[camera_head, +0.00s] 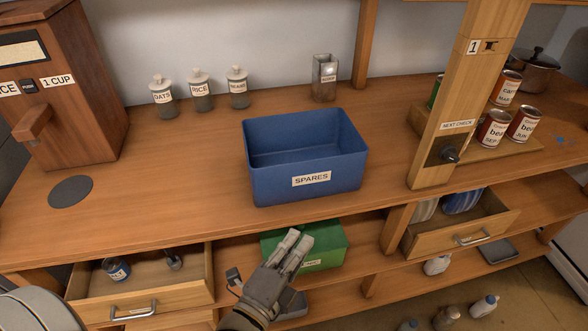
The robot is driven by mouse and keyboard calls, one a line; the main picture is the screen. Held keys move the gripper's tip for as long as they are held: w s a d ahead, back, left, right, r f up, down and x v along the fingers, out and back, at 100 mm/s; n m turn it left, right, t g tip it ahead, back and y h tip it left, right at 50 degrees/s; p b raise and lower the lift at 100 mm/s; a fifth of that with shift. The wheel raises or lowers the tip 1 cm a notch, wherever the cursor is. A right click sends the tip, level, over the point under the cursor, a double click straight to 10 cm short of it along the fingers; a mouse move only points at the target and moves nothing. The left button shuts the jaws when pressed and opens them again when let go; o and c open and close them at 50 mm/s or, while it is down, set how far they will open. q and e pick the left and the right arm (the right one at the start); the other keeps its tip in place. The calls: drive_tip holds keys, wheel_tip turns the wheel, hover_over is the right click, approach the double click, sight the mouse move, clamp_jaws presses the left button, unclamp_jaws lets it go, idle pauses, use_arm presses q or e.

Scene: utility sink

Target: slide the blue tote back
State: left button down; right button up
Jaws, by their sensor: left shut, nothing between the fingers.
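The blue tote (274,186), labelled SPARES, stands upright and empty near the front edge of the wooden counter, in the middle of the head view. My left gripper (291,240) is in front of the counter's front edge, below the tote in the picture. Its fingers are together with nothing between them. It appears apart from the tote. My right gripper is not in view.
Jars (201,98) and a metal holder (324,80) stand at the back. A wooden post (440,150) rises to the right. Drawers (150,290) are open below; a green bin (325,245) sits underneath.

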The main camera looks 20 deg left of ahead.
use_arm(q)
drive_tip(key=w+p, duration=0.1)
drive_tip(key=w, duration=0.3)
drive_tip(key=w+p, duration=0.2)
drive_tip(key=w, duration=0.2)
drive_tip(key=w+p, duration=0.1)
drive_tip(key=w, duration=0.3)
drive_tip(key=shift+w+a+r+p, duration=0.1)
drive_tip(key=shift+a+r+p, duration=0.2)
drive_tip(key=shift+a+p, duration=0.1)
drive_tip(key=w+a, duration=0.2)
drive_tip(key=w, duration=0.1)
drive_tip(key=w+a, duration=0.3)
drive_tip(key=w, duration=0.1)
drive_tip(key=w+a, duration=0.3)
drive_tip(key=w, duration=0.1)
drive_tip(key=shift+a, duration=0.15)
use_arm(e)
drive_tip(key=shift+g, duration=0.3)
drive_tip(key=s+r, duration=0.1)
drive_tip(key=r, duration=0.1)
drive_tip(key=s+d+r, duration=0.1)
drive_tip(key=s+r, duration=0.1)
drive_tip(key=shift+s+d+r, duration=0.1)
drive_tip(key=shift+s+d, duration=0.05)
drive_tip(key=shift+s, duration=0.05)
use_arm(q)
drive_tip(key=shift+f, duration=0.1)
